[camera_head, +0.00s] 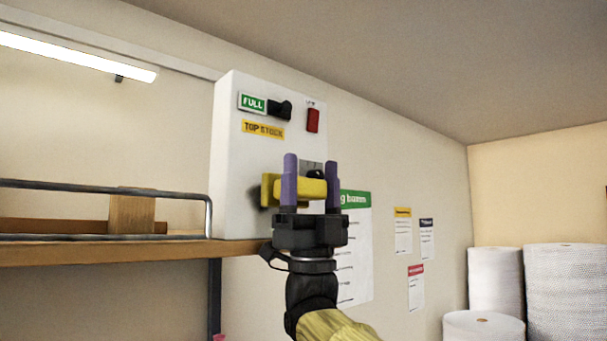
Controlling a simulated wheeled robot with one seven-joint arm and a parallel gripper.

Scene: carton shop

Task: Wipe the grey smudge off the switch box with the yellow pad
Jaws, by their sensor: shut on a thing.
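The switch box (234,145) is a tall white box standing on the wooden shelf against the wall. Its front has a black knob (281,110), a red switch (313,120), a green FULL label and a yellow TOP STOCK label. My gripper (311,165) has purple fingers and is shut on the yellow pad (313,189), in front of the box's lower front. A dark soft patch shows beside the pad's left end; I cannot tell smudge from shadow. A grey patch (308,165) shows between the fingers, partly hidden. Whether the pad touches the box is unclear.
The wooden shelf (120,252) has a metal rail (100,186) and a wooden block on it, left of the box. A green-headed notice (355,240) hangs behind my gripper at right. Smaller notices hang farther right. White rolls (565,290) stand at the lower right.

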